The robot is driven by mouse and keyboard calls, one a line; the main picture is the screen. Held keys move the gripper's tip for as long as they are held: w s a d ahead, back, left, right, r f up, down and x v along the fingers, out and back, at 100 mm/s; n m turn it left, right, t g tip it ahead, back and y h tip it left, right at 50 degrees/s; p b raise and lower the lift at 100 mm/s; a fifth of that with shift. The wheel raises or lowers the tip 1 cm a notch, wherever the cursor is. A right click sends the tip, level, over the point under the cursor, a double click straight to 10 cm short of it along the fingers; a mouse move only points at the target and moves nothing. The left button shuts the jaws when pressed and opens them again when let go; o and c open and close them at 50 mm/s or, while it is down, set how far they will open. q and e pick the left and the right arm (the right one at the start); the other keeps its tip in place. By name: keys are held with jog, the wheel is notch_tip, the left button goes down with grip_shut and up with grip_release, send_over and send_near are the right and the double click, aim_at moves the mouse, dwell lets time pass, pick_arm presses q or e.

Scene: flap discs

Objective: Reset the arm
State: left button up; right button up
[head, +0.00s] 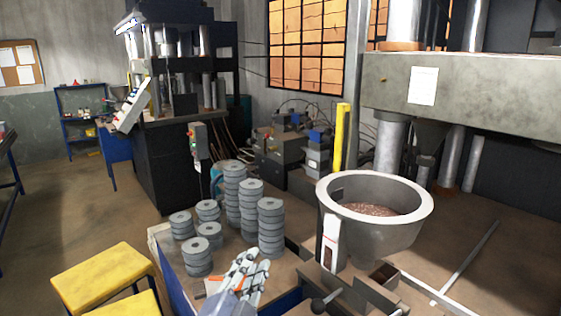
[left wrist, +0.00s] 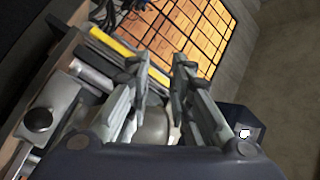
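My left gripper (head: 252,268) shows at the bottom centre of the head view, over the front of the bench with the grey flap discs. Its two fingers also show in the left wrist view (left wrist: 160,75), spread apart with nothing between them. Several stacks of grey flap discs (head: 235,195) stand on the bench just beyond the gripper, apart from it. A large grey bowl (head: 400,235) with a pale rim and brown grains inside stands to the right of the gripper. My right gripper is not in either view.
Yellow-topped stools (head: 102,277) stand at the lower left. A dark press machine (head: 170,165) stands behind the discs. A heavy grey press beam (head: 465,92) is at the upper right. A yellow post (head: 341,137) rises behind the bowl. Open floor (head: 60,215) lies at the left.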

pick_arm(q)
jog(key=s+a+f+n+g+y, duration=0.2)
jog(key=s+a+f+n+g, duration=0.3)
jog(key=f, duration=0.6)
jog(key=s+a+f+n+g+y, duration=0.25)
jog(key=s+a+f, duration=0.35)
jog(key=f, duration=0.4)
jog(key=s+a+f+n+g, duration=0.2)
jog(key=s+f+g, duration=0.2)
jog(key=s, duration=0.5)
jog(key=s+a+f+n+g, duration=0.25)
jog(key=s+f, duration=0.25)
jog(key=s, duration=0.4)
notch_tip(320, 180, down, 29)
jog(key=s+m+g+b, duration=0.1)
jog(key=s+g+b, duration=0.1)
jog(key=b, duration=0.1)
jog(key=s+a+f+g+b, duration=0.1)
jog(key=s+a+f, duration=0.1)
jog(key=s+f, duration=1.4)
jog(key=shift+s+f, duration=0.4)
jog(key=shift+f, duration=0.5)
